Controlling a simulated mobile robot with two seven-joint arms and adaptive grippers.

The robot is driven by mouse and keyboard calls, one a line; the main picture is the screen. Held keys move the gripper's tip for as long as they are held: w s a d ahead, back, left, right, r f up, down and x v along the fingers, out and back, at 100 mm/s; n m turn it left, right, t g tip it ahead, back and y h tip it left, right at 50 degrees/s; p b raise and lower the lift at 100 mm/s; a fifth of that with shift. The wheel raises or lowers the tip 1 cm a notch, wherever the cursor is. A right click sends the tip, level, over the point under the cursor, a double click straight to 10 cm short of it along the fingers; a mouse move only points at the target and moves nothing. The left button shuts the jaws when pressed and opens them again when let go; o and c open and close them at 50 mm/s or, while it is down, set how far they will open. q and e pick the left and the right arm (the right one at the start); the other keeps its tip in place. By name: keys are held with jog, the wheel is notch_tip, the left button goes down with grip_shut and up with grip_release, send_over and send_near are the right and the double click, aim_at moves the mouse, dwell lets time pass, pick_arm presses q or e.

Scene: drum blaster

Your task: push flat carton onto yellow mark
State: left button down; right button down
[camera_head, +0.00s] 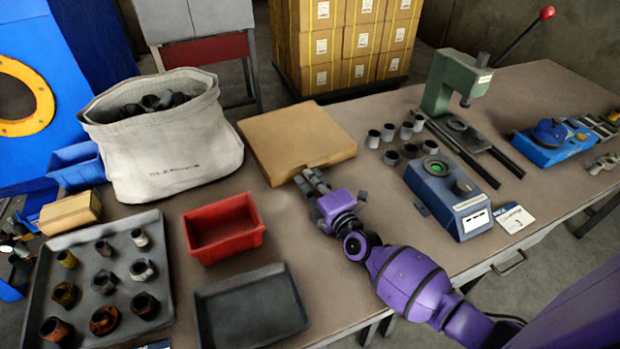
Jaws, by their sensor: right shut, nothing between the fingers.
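The flat carton (297,138) is a brown cardboard box lying flat on the table, right of the white sack. My right gripper (308,178) is shut and empty, at the carton's near edge. Its fingertips point at that edge; I cannot tell whether they touch it. My purple right arm reaches in from the lower right. I see no yellow mark on the bare table; the carton may cover it. My left gripper is not in view.
A sack of dark parts (170,150) stands close left of the carton. A red bin (222,240) and black tray (250,310) lie nearer. Several small grey cups (388,132), a blue device (450,195) and a green press (450,85) stand right.

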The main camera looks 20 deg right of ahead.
dwell(0.3)
jog(key=shift+w+d, duration=0.55)
jog(key=shift+w, duration=0.2)
jog(key=shift+w+d, duration=0.5)
jog(key=shift+w, duration=0.2)
